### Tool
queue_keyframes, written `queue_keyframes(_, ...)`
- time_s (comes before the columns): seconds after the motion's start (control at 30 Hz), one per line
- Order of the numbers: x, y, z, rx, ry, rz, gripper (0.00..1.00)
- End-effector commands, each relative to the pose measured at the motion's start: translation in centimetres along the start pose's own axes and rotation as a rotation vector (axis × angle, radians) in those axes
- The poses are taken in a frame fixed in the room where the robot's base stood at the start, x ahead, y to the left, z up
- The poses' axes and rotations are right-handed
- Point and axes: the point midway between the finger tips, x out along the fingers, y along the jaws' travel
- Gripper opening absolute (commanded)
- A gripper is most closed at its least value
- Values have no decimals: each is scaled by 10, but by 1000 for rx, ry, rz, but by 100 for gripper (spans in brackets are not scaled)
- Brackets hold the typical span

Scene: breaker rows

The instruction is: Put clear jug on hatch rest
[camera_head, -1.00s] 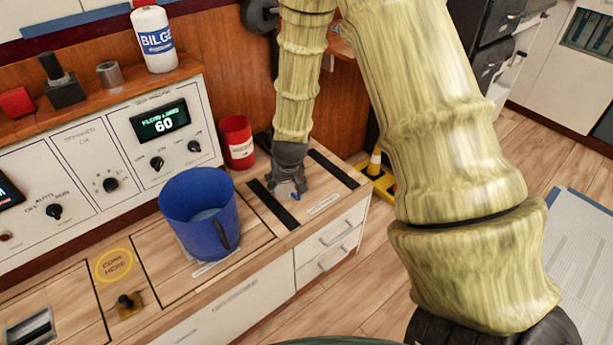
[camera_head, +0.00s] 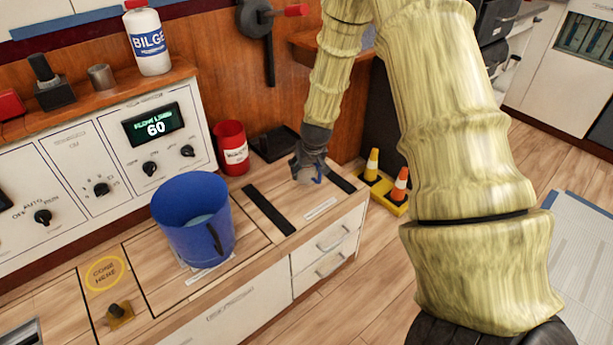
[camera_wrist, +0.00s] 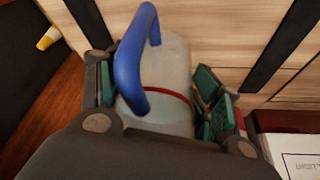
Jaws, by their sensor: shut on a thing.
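My gripper (camera_wrist: 160,98) is shut on the clear jug (camera_wrist: 172,75), which has a blue handle and a red band around its body. The green finger pads sit on either side of it. In the head view my gripper (camera_head: 309,173) is over the right end of the counter, between two black strips, closer to the right strip (camera_head: 342,181). There the jug is mostly hidden by my gripper; a bit of its blue handle shows. No label reading "hatch rest" can be made out; the strips may be it. I cannot tell whether the jug touches the counter.
A blue bucket (camera_head: 193,222) stands left of the left black strip (camera_head: 268,209). A red can (camera_head: 232,148) and a dark tray (camera_head: 274,143) stand behind, by the wall. Yellow and orange cones (camera_head: 398,186) are beyond the counter's right end. Counter between the strips looks clear.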

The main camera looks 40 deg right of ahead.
Motion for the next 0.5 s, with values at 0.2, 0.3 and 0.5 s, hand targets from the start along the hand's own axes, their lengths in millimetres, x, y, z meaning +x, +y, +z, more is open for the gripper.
queue_keyframes(0.2, 25, -1, 12, -1, -2, -1, 25)
queue_keyframes(0.3, 24, -1, 11, -1, -1, 0, 25)
queue_keyframes(0.5, 25, -1, 12, -1, -2, 0, 25)
